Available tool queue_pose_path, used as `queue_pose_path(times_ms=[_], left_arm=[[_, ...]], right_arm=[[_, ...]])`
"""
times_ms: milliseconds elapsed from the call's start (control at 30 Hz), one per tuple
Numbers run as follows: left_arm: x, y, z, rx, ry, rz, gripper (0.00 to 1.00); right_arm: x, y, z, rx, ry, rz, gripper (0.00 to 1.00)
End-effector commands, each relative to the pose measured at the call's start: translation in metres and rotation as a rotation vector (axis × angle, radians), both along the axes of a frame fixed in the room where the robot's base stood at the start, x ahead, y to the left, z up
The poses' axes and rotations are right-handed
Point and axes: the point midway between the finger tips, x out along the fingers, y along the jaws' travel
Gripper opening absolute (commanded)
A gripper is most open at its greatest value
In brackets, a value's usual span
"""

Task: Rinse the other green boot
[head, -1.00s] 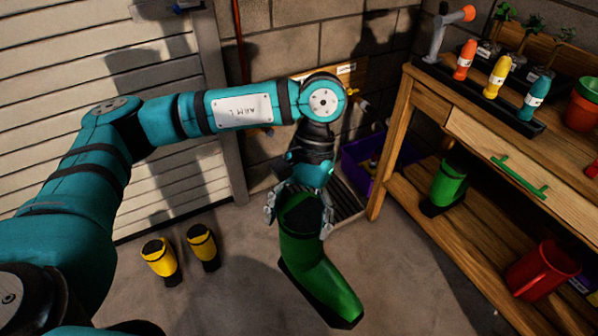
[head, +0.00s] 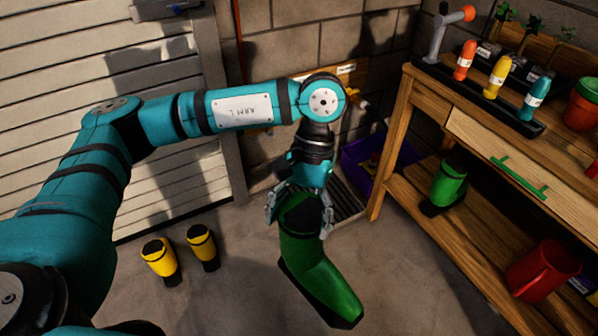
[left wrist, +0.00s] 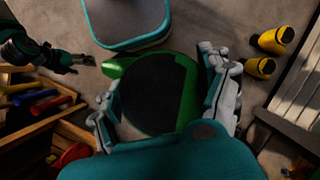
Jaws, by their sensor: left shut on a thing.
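My left gripper (head: 299,214) is shut on a green boot (head: 318,276) with a dark sole, gripping it around the top of its shaft. The boot hangs over the concrete floor, toe pointing down and right. In the left wrist view the gripper's fingers (left wrist: 168,122) lie on both sides of the green boot (left wrist: 188,98), whose dark opening faces the camera. Another green boot (head: 449,186) stands on the workbench's lower shelf. My right gripper (left wrist: 86,62) shows small at the upper left of the left wrist view; its finger gap is unclear.
A floor grate (head: 347,204) lies behind the held boot, partly hidden by my arm. A purple bin (head: 360,160) stands beside it. The wooden workbench (head: 408,130) fills the right side. Two yellow boots (head: 160,258) stand on the floor at left. Floor in front is clear.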

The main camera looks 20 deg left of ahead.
Motion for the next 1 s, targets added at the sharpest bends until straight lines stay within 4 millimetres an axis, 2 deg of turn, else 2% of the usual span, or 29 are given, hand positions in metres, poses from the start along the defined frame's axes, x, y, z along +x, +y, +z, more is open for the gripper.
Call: queue_pose_path(times_ms=[200, 300, 600, 1000], left_arm=[[-0.006, -0.004, 0.007, -0.002, -0.001, -0.003, 0.21], [-0.012, -0.008, 0.014, -0.003, -0.001, -0.004, 0.21], [-0.031, -0.019, 0.031, -0.002, -0.001, -0.003, 0.21], [-0.043, -0.026, 0.041, -0.001, -0.001, -0.001, 0.21]], right_arm=[[0.001, 0.0, 0.001, 0.001, -0.006, 0.001, 0.79], [-0.005, -0.002, -0.014, -0.004, 0.011, 0.004, 0.79], [-0.009, -0.001, -0.033, -0.003, 0.019, 0.005, 0.79], [-0.012, -0.001, -0.045, -0.003, 0.024, 0.005, 0.79]])
